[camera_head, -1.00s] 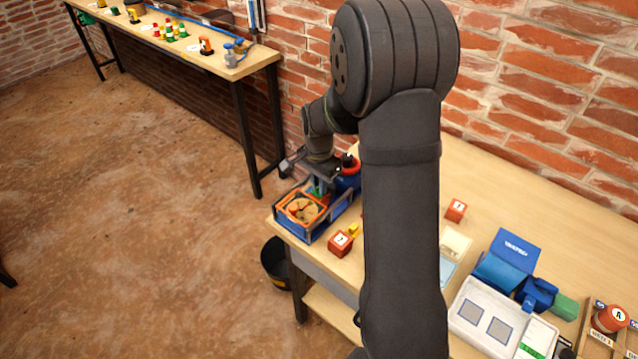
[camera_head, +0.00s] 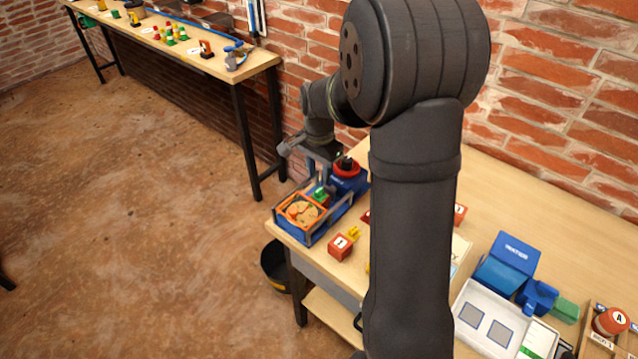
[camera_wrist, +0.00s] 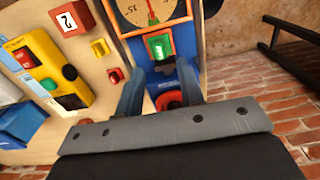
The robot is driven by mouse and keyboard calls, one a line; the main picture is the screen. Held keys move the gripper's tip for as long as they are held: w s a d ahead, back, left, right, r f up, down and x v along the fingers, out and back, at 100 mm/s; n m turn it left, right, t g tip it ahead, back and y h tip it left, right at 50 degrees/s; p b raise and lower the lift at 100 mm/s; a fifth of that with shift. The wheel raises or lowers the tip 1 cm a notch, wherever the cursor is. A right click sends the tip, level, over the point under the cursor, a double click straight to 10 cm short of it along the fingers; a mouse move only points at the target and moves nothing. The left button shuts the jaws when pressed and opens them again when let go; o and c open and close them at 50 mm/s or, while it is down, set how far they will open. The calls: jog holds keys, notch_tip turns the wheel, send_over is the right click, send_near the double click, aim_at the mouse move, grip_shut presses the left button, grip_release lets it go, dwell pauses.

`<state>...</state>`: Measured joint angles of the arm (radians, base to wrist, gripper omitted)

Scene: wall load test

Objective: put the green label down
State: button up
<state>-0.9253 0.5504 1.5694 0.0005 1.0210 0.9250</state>
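The green label (camera_head: 320,194) sits at the back edge of the orange-framed dial (camera_head: 302,211), on the blue stand. In the wrist view the green label (camera_wrist: 160,46) lies just below the dial (camera_wrist: 148,10), with a pale mark on its face. My gripper (camera_head: 319,180) is above and behind the label in the head view. In the wrist view the two fingers of my gripper (camera_wrist: 158,78) are spread apart with nothing held between them. The label shows beyond the fingertips, apart from them.
A blue base with a red ring (camera_head: 347,167) stands close behind the dial. A red numbered block (camera_head: 340,247) and a small yellow piece (camera_head: 353,233) lie to its right. A white tray (camera_head: 470,338) and blue box (camera_head: 505,260) are farther right. My arm hides the table's middle.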

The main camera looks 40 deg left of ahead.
aim_at(319, 190)
notch_tip(319, 190, up, 6)
dwell(0.5)
notch_tip(319, 190, down, 12)
jog(key=shift+r, duration=1.65)
